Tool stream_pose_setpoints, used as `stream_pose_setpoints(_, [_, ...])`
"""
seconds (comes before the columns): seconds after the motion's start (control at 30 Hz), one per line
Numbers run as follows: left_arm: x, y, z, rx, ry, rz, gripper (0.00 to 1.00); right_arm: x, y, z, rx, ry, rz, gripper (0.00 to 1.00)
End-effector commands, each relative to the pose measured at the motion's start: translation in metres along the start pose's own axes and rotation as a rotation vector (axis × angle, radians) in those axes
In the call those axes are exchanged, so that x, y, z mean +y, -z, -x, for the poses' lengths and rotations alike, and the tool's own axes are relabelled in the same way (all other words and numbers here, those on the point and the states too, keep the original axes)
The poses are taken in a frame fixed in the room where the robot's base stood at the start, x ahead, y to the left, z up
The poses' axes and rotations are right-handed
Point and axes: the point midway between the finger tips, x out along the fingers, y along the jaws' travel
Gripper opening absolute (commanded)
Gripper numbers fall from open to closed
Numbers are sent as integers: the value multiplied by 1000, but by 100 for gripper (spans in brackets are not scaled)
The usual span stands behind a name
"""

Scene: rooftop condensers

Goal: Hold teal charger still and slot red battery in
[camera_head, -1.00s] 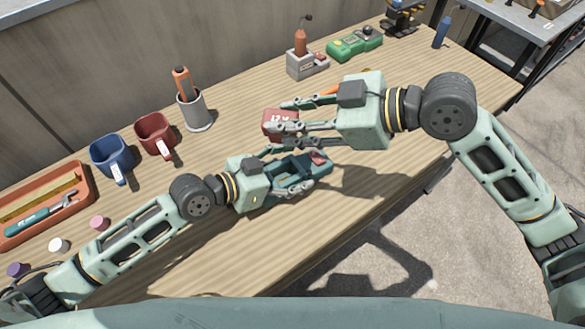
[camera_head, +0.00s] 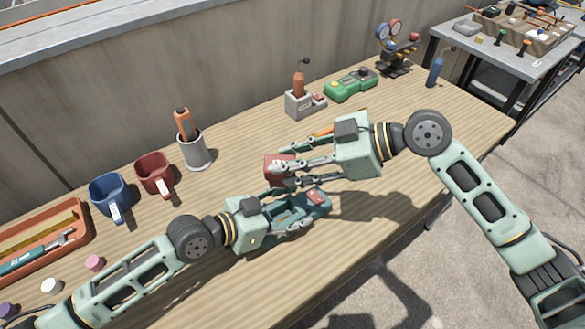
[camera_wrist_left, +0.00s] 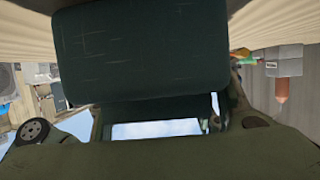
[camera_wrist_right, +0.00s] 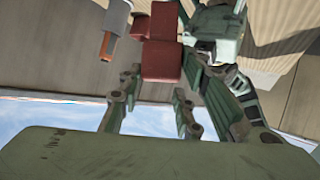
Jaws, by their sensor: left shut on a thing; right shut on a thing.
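The red battery (camera_head: 277,168) is between the fingers of my right gripper (camera_head: 287,174), which is shut on it. It also shows as a red block in the right wrist view (camera_wrist_right: 161,60). The teal charger (camera_head: 314,208) is beside and below it in the head view, with a small red part at its right end. My left gripper (camera_head: 285,208) is shut on the charger; its dark underside or side (camera_wrist_left: 140,50) fills the upper left wrist view. The battery appears apart from the charger's slot; fingers partly hide both.
Behind are a grey holder with an orange tool (camera_head: 300,102), a green meter (camera_head: 351,84) and a grey cup (camera_head: 196,152). A red mug (camera_head: 153,174), blue mug (camera_head: 110,195) and orange tray (camera_head: 75,242) stand left.

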Motion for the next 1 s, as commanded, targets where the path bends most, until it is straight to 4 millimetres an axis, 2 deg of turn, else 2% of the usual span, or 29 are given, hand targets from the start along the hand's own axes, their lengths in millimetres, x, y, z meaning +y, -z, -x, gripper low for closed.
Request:
stream_pose_setpoints(0.1, [1,-2,0,-4,-2,2,9,11,-10,-9,21,126,5,0])
stream_pose_setpoints(0.33, [1,-2,0,-5,-2,2,9,17,-14,-17,34,377,41,0])
stream_pose_setpoints(0.53, [1,-2,0,-5,-2,2,9,2,-14,-13,33,570,81,0])
stream_pose_setpoints(0.7, [1,-2,0,-5,-2,2,9,-7,-15,-10,31,636,97,0])
stream_pose_setpoints(1.0, [1,-3,0,-6,-2,3,9,-9,-24,-14,31,637,95,0])
